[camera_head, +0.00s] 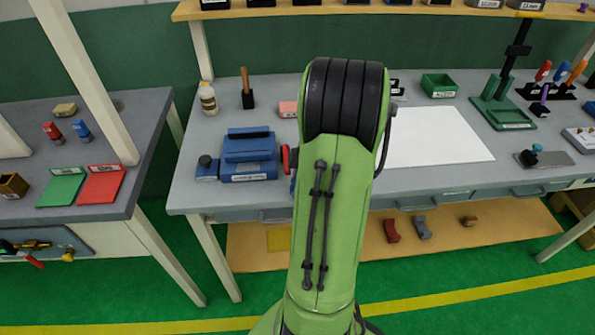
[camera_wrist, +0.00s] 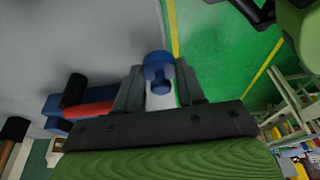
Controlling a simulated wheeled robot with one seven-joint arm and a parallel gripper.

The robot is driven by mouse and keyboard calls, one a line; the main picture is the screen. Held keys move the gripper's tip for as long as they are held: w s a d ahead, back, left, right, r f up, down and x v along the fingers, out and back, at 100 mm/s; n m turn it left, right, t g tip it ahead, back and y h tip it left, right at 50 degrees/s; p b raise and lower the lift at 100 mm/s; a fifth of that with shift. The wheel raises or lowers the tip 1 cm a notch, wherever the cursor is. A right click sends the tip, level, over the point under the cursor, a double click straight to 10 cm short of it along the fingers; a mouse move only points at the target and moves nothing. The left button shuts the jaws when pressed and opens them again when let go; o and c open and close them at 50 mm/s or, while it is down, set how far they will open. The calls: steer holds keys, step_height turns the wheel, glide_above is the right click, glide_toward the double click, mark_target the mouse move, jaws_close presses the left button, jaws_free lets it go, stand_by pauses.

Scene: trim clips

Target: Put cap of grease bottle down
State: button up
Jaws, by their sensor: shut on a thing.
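My gripper (camera_wrist: 158,84) is shut on a small blue knob-shaped piece, which I take to be the cap (camera_wrist: 157,68). The wrist view shows the cap between the two grey fingers, with a wide round part and a narrower stub. A pale bottle (camera_head: 208,98) stands upright at the back left of the main bench in the head view. I cannot tell whether it is the grease bottle. My arm hides my gripper and the cap in the head view.
A blue vise (camera_head: 248,152) with a red handle sits left of my arm on the bench (camera_head: 440,180); part of it seems to show in the wrist view (camera_wrist: 58,106). A white sheet (camera_head: 435,137) lies clear to the right.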

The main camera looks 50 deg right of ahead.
steer(key=w+d, duration=0.3)
steer(key=d, duration=0.1)
steer(key=shift+w, duration=0.2)
steer(key=shift+x, duration=0.8)
steer(key=shift+s, duration=0.3)
steer(key=shift+f, duration=0.2)
steer(key=o, duration=1)
steer(key=shift+r, duration=0.1)
